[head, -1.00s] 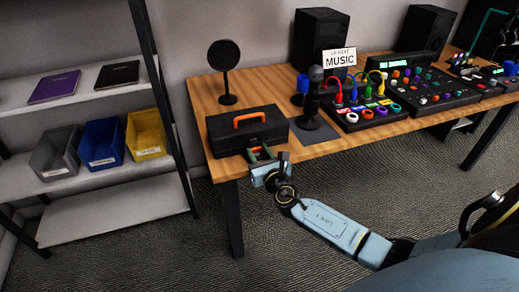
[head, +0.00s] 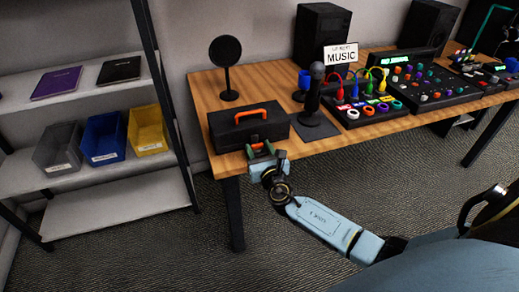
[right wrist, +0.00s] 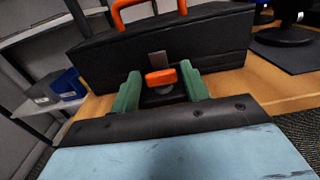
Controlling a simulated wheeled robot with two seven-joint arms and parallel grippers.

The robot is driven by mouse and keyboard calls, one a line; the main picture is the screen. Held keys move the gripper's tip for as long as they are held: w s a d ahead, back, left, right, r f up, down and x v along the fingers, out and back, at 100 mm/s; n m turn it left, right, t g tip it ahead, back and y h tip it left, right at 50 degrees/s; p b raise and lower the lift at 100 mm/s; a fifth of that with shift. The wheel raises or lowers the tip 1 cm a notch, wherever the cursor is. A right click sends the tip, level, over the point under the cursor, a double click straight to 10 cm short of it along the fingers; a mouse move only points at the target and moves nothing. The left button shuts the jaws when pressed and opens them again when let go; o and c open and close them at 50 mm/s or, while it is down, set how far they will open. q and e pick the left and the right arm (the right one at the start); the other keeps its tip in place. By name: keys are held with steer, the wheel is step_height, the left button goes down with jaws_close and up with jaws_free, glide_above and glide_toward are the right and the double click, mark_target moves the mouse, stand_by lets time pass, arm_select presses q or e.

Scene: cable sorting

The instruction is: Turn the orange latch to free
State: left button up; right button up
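A black toolbox (head: 232,129) with an orange handle (head: 250,115) stands on the table's left end, and it also shows in the right wrist view (right wrist: 215,55). On its front the orange latch (right wrist: 160,77) sits crosswise below a small grey metal plate (right wrist: 158,58). My right gripper (head: 260,150) is at the toolbox front. In the right wrist view its two green fingers (right wrist: 160,90) stand open on either side of the latch, with a gap on the left and little or none on the right. Contact cannot be told. My left gripper is not in view.
The wooden table (head: 205,90) also bears a round black disc on a stand (head: 225,52), a microphone (head: 314,90) and a mixer with coloured cables (head: 365,110). A shelf with bins (head: 103,138) stands at the left. The floor in front is clear.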

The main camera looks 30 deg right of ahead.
steer(key=shift+s+a, duration=0.1)
steer(key=shift+s, duration=0.2)
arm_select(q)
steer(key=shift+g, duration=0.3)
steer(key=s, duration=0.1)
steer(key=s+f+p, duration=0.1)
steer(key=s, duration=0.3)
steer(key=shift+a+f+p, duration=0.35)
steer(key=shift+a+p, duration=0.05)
arm_select(e)
steer(key=v, duration=1.2)
steer(key=shift+s, duration=0.4)
steer(key=shift+a, duration=0.15)
